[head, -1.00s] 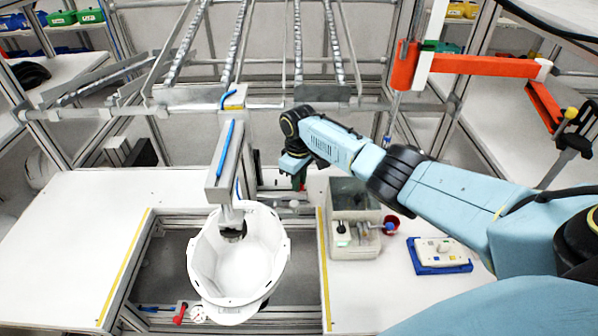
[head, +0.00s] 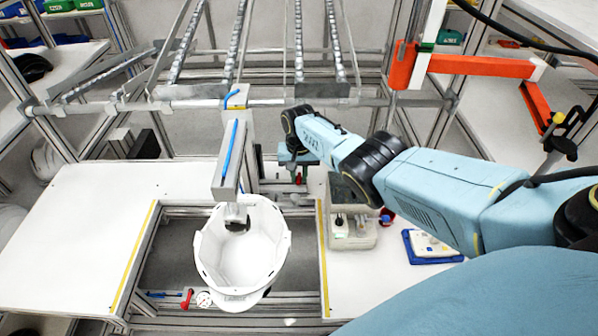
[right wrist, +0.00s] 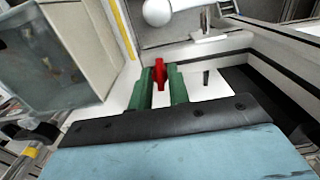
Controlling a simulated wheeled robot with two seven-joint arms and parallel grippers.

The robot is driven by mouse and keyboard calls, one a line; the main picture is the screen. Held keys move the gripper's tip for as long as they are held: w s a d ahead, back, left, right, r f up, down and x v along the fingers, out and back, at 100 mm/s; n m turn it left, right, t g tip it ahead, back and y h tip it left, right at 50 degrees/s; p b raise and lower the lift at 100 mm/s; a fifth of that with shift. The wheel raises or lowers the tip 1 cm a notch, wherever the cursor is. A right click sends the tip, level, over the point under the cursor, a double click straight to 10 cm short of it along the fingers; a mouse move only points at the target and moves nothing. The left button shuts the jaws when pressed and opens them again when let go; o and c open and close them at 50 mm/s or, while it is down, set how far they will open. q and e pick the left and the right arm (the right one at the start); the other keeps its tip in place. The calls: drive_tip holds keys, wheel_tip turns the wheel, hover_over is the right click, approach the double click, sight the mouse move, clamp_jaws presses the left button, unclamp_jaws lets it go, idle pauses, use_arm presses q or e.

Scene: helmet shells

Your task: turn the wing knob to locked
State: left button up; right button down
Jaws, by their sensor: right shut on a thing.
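The red wing knob (right wrist: 159,72) sits between the two green fingers of my right gripper (right wrist: 161,84) in the right wrist view. The gripper is shut on it, and the fingers hide its sides. In the head view the right gripper (head: 297,171) reaches in from the right, behind the bench's central gap. A small bit of red (head: 299,178) shows at its fingertips. The knob's marks for locked or unlocked cannot be made out. A white helmet shell (head: 242,262) rests open side up under a grey fixture arm (head: 230,165), left of the gripper. My left gripper is out of view.
A grey box-like unit (head: 352,232) stands just right of the gripper, partly hidden by my arm. A blue tray (head: 430,259) with a white device lies farther right. A red-handled part (head: 186,299) is near the helmet. The left tabletop (head: 75,240) is clear.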

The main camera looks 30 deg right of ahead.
sight(298, 176)
drive_tip(key=m, duration=0.4)
drive_tip(key=shift+w+r+p, duration=0.1)
drive_tip(key=shift+w+p, duration=0.05)
drive_tip(key=shift+p, duration=0.15)
drive_tip(key=shift+m, duration=1.6)
drive_tip(key=c, duration=1.3)
unclamp_jaws()
wheel_tip(298, 176, up, 3)
drive_tip(key=p, duration=0.2)
drive_tip(key=shift+r+p, duration=0.1)
drive_tip(key=shift+p, duration=0.2)
drive_tip(key=shift+r, duration=0.15)
drive_tip(key=shift+r+b, duration=0.3)
drive_tip(key=shift+b, duration=0.1)
wheel_tip(298, 176, up, 9)
drive_tip(key=shift+r, duration=0.15)
